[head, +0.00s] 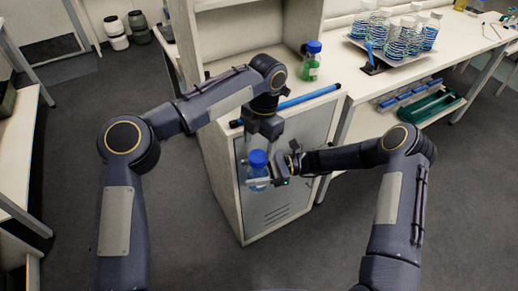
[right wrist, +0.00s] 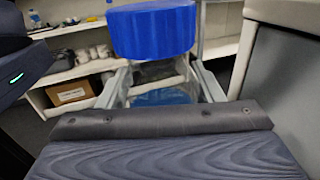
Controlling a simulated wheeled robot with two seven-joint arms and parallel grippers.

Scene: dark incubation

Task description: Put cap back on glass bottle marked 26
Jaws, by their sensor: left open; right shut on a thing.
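A glass bottle (head: 259,183) with blue liquid is held upright in my right gripper (head: 262,182), in front of the cabinet. A blue cap (head: 257,158) sits at the top of the bottle. In the right wrist view the cap (right wrist: 151,30) is large at the top, with the clear glass (right wrist: 158,74) below it between the fingers. Whether the cap is fully seated cannot be told, and no number is readable. My left gripper (head: 259,141) is open, pointing down just above the cap, and holds nothing.
A bottle with green contents and a blue lid (head: 312,62) stands on the cabinet top (head: 222,66), near a blue rod (head: 309,96). A bench (head: 470,50) at the right carries a tray of blue-striped flasks (head: 398,53). The floor around the cabinet is clear.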

